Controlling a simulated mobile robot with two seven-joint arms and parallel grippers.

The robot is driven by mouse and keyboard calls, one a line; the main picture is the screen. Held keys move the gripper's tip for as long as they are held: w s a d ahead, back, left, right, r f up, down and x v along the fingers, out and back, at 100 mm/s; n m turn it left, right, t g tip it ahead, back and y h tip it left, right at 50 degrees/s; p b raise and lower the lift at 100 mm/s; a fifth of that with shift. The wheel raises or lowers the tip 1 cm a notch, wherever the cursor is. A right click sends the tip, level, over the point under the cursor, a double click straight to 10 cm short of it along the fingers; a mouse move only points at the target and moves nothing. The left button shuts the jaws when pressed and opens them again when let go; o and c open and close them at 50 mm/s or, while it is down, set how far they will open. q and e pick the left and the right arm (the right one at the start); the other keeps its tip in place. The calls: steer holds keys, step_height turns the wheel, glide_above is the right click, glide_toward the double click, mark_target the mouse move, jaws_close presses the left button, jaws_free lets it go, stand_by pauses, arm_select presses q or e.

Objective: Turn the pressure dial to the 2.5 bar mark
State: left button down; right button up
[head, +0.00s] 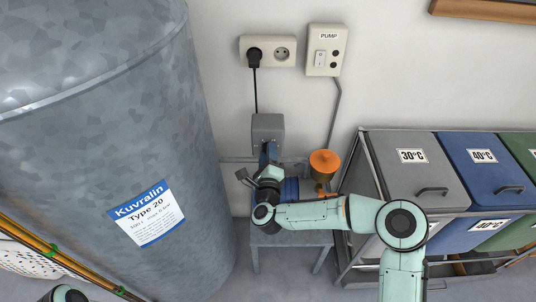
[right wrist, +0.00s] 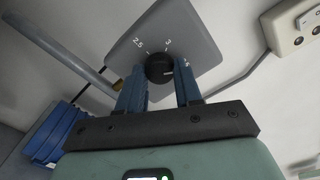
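The pressure dial (right wrist: 160,67) is a round black knob on a grey box, in the right wrist view. The marks 2.5 and 3 show above it, and a further mark at its right is partly hidden by a finger. A small light pointer line on the knob seems to face right, away from 2.5. My right gripper (right wrist: 160,82) is open, its blue fingers on either side of the knob; I cannot tell whether they touch it. In the head view the grey box (head: 268,128) is on the wall, my right gripper (head: 268,156) is at its underside, and the dial is hidden.
A large grey tank (head: 100,150) stands at the left. Laundry bins (head: 410,172) stand at the right. A socket (head: 268,51) and a PUMP switch (head: 326,50) are above.

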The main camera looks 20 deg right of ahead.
arm_select(q)
steer(key=s+d+r+p, duration=0.1)
steer(key=d+r+p, duration=0.2)
steer(key=r+p, duration=0.2)
steer(key=shift+s+r+m+h, duration=0.3)
steer(key=shift+r+h, duration=0.1)
steer(key=shift+r, duration=0.4)
arm_select(e)
steer(key=shift+r+n, duration=0.1)
steer(key=shift+n, duration=11.8)
arm_select(q)
steer(key=shift+s+d, duration=0.1)
steer(key=shift+s, duration=0.05)
arm_select(e)
steer(key=o, duration=1)
steer(key=shift+o, duration=0.2)
